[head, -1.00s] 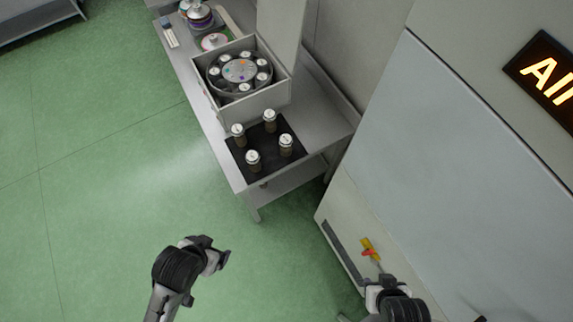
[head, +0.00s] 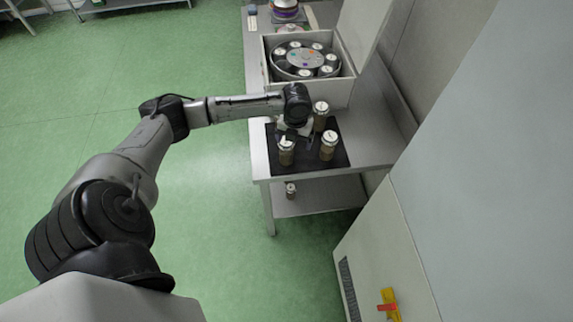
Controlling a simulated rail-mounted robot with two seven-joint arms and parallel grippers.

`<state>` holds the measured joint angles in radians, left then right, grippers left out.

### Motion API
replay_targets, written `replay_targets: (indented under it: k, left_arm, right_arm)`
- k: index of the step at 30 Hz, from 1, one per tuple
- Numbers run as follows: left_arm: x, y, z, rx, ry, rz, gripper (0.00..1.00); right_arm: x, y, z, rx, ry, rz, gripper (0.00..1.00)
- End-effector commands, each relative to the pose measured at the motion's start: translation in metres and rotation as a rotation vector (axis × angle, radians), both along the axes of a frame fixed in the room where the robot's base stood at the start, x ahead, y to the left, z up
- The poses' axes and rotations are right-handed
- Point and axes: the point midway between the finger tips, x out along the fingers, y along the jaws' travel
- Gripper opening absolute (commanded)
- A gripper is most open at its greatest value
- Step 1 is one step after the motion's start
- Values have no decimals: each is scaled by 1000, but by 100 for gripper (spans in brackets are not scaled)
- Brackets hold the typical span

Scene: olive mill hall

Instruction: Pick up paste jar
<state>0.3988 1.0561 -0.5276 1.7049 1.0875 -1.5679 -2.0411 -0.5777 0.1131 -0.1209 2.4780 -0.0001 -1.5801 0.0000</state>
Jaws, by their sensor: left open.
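Paste jars with white lids and brownish bodies stand upright on a black mat (head: 312,164) on the steel table. Three show: a back right jar (head: 320,117), a front right jar (head: 328,146) and a front left jar (head: 286,152). My left gripper (head: 289,133) is open at the mat's back left, just behind the front left jar. My wrist and gripper cover that corner, so I cannot tell whether a jar is between the fingers. My right gripper is out of view.
Behind the mat, an open grey box (head: 308,92) holds a round rotor (head: 305,62) with several white-capped jars. A small jar (head: 290,190) stands on the table's lower shelf (head: 325,196). A pale cabinet (head: 390,250) stands at right.

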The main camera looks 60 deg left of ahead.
Motion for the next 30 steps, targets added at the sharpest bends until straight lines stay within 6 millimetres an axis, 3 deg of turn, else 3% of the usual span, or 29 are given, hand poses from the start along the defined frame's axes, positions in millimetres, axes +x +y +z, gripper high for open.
replay_targets:
  k: [1,3,9,21,30]
  left_arm:
    - [5,20,-1,8,-2,-32,90]
    - [8,39,6,4,2,-81,90]
    - [11,67,16,-7,1,-154,90]
    - [11,70,-43,-9,0,-165,90]
    - [11,70,-62,-7,-1,-166,90]
  right_arm:
    - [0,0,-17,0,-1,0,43]
    - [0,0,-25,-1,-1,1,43]
    - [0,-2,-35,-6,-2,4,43]
    - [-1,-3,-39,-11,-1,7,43]
    - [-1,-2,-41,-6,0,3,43]
